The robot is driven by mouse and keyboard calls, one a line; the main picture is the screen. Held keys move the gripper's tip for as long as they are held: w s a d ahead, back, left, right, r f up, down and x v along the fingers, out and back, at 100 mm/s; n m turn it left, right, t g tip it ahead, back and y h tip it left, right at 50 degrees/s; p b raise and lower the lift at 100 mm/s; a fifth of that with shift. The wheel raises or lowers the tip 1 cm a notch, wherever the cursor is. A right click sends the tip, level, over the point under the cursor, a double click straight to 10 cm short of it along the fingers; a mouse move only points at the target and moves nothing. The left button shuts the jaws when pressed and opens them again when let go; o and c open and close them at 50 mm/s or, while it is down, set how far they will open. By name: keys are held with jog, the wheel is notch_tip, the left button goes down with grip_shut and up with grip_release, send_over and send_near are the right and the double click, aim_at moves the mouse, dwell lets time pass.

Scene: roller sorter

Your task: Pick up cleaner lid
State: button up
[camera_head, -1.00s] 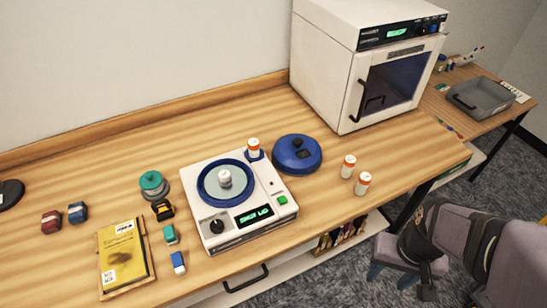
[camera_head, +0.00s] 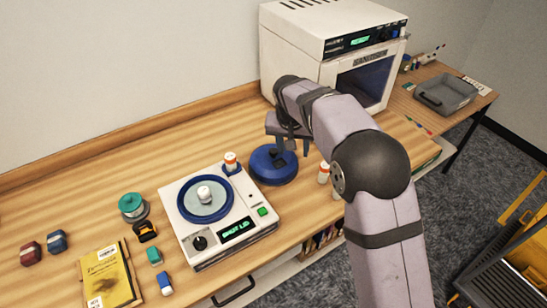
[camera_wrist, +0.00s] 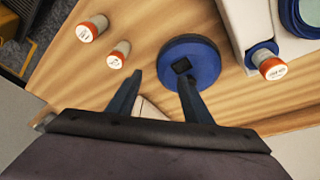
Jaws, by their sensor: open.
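The cleaner lid, a round blue lid (camera_head: 262,167) with a dark square knob, lies on the wooden table right of the white cleaner machine (camera_head: 222,247). It also shows in the wrist view (camera_wrist: 205,62). My gripper (camera_head: 291,146) is above the lid's right side, its jaws pointing down. In the wrist view the two fingers (camera_wrist: 160,82) are spread with nothing between them; the right finger overlaps the lid's near edge and the left one is over bare table. The knob is near the right fingertip.
Two orange-capped vials (camera_wrist: 118,54) stand beside the lid. A white oven (camera_head: 325,60) is behind my gripper. A yellow booklet (camera_head: 108,275) lies at the left.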

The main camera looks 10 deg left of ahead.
send_near(274, 150)
jog(key=f+p, duration=0.3)
jog(key=shift+w+f+t, duration=0.25)
jog(key=shift+t, duration=0.15)
jog(key=shift+p+x, duration=0.85)
jog(key=shift+x, duration=1.1)
grip_shut()
